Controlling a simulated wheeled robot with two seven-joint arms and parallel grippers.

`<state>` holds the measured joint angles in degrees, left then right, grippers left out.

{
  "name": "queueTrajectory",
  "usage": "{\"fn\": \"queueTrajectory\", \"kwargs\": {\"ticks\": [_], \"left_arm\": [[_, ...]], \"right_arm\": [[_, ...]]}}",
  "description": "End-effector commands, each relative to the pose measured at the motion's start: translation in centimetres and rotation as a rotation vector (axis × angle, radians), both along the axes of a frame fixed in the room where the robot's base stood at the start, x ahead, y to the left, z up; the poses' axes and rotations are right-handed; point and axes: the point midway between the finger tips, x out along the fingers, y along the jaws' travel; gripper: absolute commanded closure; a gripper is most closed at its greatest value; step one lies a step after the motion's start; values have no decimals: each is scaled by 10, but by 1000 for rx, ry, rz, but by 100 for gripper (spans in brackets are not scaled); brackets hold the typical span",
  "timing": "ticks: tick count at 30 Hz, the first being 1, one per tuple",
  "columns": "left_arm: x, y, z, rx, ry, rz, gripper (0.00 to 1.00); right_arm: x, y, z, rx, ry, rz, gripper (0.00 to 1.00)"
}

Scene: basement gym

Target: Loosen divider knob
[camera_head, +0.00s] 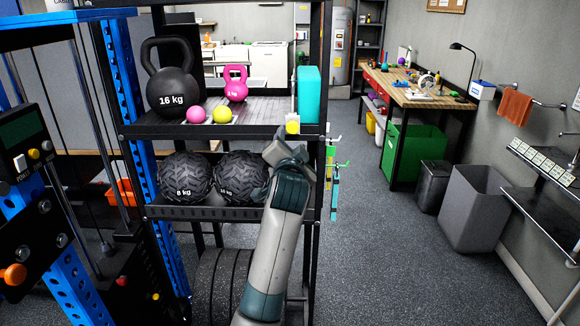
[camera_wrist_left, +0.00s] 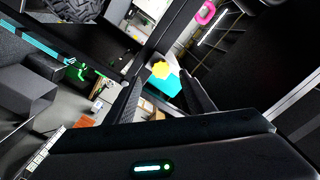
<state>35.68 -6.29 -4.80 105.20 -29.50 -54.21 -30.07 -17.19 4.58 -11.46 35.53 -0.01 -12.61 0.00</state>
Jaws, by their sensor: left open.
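A yellow knob (camera_head: 292,125) sits at the front edge of the upper rack shelf, just below a teal block (camera_head: 309,93). In the left wrist view the yellow knob (camera_wrist_left: 160,69) lies between and beyond the fingertips, with the teal block (camera_wrist_left: 172,94) behind it. My left gripper (camera_head: 286,143) is just below the knob in the head view; its fingers are partly hidden by the wrist. In the left wrist view the left gripper (camera_wrist_left: 161,80) is open, with a finger on either side of the knob. I cannot tell whether they touch it. My right gripper is not in view.
On the upper shelf (camera_head: 150,130) stand a black kettlebell (camera_head: 172,85), a pink kettlebell (camera_head: 236,82) and two small balls. Black medicine balls (camera_head: 184,176) lie on the shelf below, close to my arm. Resistance bands (camera_head: 333,185) hang at the rack's right side.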

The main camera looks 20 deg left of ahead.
Motion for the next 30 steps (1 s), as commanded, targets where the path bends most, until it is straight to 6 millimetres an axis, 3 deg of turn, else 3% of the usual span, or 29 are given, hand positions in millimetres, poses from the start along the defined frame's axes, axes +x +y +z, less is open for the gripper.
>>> {"fn": "queueTrajectory", "kwargs": {"ticks": [9,15,21,30], "left_arm": [[-60,-17,-3,-2,-1,0,51],[-88,-26,-2,-1,0,-1,51],[-101,-29,-1,0,2,1,51],[-102,-29,-1,0,2,1,51]], "right_arm": [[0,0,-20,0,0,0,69],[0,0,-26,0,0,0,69],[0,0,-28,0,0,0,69],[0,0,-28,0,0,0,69]]}}
